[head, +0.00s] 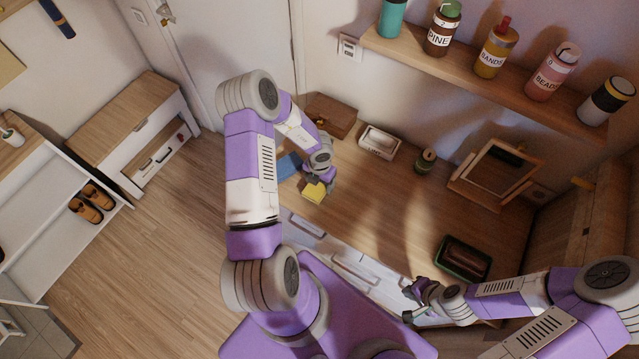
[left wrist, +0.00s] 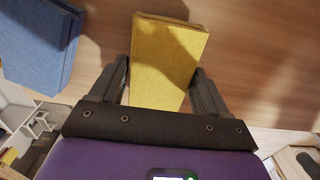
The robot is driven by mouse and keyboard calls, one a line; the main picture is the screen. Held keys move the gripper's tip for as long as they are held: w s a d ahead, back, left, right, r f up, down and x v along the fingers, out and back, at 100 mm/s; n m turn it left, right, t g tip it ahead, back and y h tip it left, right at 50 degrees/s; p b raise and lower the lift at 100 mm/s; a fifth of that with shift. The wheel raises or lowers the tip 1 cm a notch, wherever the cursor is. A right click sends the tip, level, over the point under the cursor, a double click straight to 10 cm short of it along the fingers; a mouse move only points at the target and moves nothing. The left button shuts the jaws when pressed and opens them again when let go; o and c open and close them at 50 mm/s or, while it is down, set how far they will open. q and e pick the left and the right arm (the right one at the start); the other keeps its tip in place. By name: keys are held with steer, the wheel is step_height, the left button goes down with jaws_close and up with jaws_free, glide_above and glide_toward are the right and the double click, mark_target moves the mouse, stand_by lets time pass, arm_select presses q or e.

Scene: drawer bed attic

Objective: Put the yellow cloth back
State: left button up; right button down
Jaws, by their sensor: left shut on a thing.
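The yellow cloth (head: 313,193) is a folded block near the front edge of the wooden desk top, at the centre of the head view. My left gripper (head: 316,181) is shut on it. In the left wrist view the yellow cloth (left wrist: 165,62) sits between the two fingers (left wrist: 163,88), extending beyond their tips. I cannot tell whether it touches the desk. A folded blue cloth (head: 289,165) lies to its left and also shows in the left wrist view (left wrist: 38,42). My right gripper (head: 410,301) is empty, fingers apart, near the desk's front right.
On the desk top (head: 375,205) are a brown box (head: 331,115), a white dish (head: 379,142), a small dark jar (head: 425,161), a wooden framed stand (head: 496,173) and a green tray (head: 462,258). A shelf of bottles (head: 480,65) hangs above. The desk's middle is clear.

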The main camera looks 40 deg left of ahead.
arm_select(q)
steer(key=shift+f, duration=0.65)
steer(key=o, duration=0.9)
